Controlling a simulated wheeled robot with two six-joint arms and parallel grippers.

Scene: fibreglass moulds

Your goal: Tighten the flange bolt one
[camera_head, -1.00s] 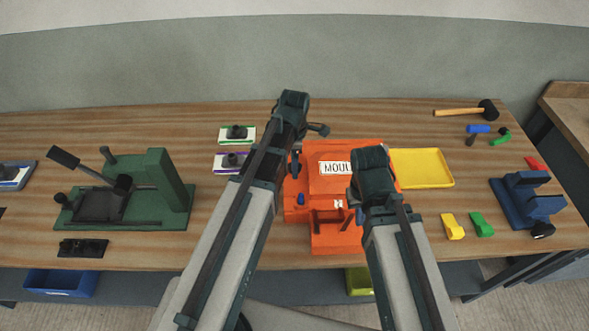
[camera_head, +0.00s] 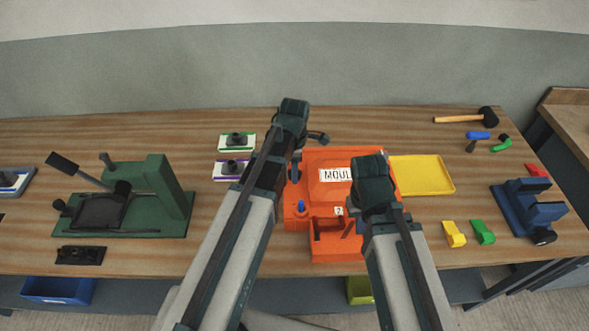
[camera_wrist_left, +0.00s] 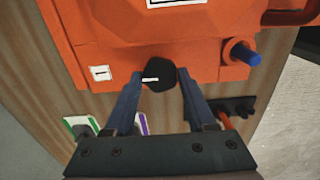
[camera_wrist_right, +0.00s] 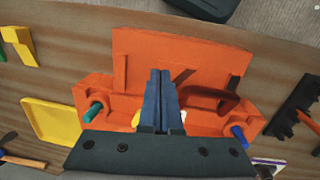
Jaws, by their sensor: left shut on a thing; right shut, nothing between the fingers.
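The orange mould (camera_head: 330,160) sits on the wooden bench, labelled "MOUL" with the rest hidden by my right arm. In the left wrist view, flange bolt one is a black round knob (camera_wrist_left: 159,75) with a white mark, at the mould's edge beside a "1" label (camera_wrist_left: 100,72). My left gripper (camera_wrist_left: 160,82) is shut on this knob, one finger on each side. In the head view my left gripper (camera_head: 294,167) is at the mould's left edge. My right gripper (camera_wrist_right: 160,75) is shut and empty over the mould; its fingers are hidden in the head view.
A blue pin (camera_head: 301,206) and a teal pin (camera_wrist_right: 95,112) stick out of the mould. A yellow tray (camera_head: 425,173) lies to its right, a blue vice (camera_head: 530,208) farther right. A green press (camera_head: 165,195) stands left.

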